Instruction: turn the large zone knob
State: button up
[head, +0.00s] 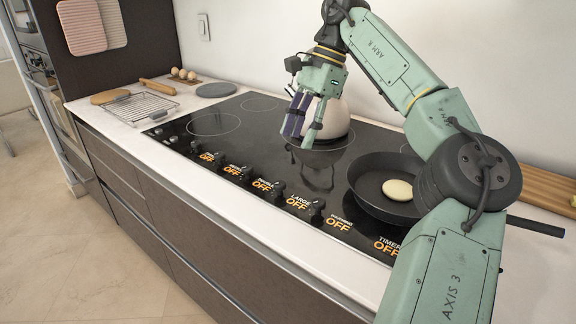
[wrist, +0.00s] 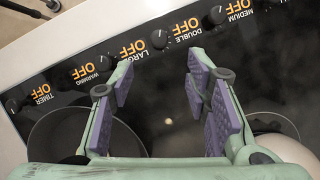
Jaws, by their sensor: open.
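A dark pan (head: 363,199) with a pale disc (head: 398,190) stands right of my gripper. A rounded pale kettle (head: 335,117) is close behind it. Other knobs line the front edge. A wire rack (head: 140,108) lies left. The air above the front counter is clear.

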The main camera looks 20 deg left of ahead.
aim_at(281, 182)
jog(key=x, duration=1)
jog(key=shift+s+a+f, duration=0.1)
jog(key=shift+s+f, duration=0.15)
jog(key=shift+s, duration=0.1)
jog(key=shift+c, duration=0.6)
grip_shut()
